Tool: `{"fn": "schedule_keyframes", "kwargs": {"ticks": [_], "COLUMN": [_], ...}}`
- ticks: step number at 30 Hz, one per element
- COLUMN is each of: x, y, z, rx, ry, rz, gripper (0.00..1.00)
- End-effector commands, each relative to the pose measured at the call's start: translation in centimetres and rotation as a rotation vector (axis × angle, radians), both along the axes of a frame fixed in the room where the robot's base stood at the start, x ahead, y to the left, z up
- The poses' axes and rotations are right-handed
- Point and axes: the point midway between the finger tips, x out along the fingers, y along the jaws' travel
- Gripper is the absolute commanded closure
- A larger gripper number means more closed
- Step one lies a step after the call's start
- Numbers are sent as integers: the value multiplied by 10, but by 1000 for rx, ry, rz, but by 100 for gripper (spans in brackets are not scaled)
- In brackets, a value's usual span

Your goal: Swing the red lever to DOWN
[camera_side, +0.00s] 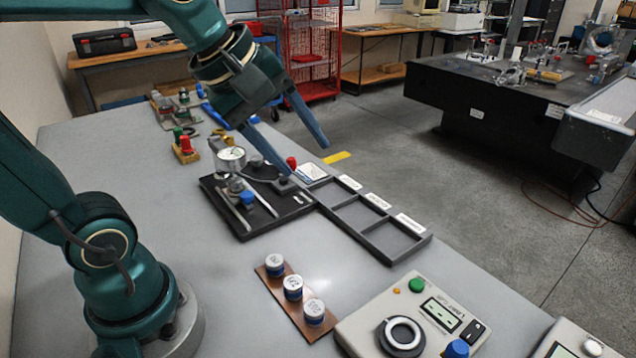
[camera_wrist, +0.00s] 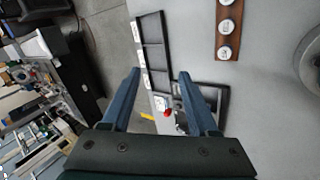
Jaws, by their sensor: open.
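The red lever (camera_side: 292,163) has a red knob and stands at the right side of a black fixture plate (camera_side: 240,228) that also bears a dial gauge (camera_side: 231,159). My gripper (camera_side: 304,150) is open and empty above the fixture, its two blue fingers spread. In the side view the knob shows just below and between the fingers; I cannot tell the gap. In the wrist view the red knob (camera_wrist: 168,113) lies between the fingers of my gripper (camera_wrist: 160,75), nearer the right one. The lever's shaft and its position marking are too small to read.
A black tray with three compartments (camera_side: 425,238) adjoins the fixture on the right. A wooden strip with three labelled white caps (camera_side: 293,288) and a control box (camera_side: 415,320) lie in front. Red and green parts (camera_side: 186,146) stand behind. The table between is clear.

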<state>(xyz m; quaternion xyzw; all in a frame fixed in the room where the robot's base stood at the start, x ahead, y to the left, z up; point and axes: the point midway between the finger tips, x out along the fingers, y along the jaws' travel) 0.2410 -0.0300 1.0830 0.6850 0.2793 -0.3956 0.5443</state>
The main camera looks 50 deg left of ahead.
Motion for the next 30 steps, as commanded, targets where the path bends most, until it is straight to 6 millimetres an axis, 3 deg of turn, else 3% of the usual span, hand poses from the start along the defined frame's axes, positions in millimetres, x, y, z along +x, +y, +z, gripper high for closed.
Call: {"fn": "schedule_keyframes", "kwargs": {"ticks": [8,11,16,20,25,30], "x": [2,17,53,81,111,121], "y": [2,14,50,87,143,187], "z": [2,13,12,0,-33,-75], "rx": [35,138,306,418,523,551], "ry": [-10,-46,-14,48,160,269], "rz": [-38,-112,-196,-248,-300,-316], "gripper": [40,40,40,40,40,40]}}
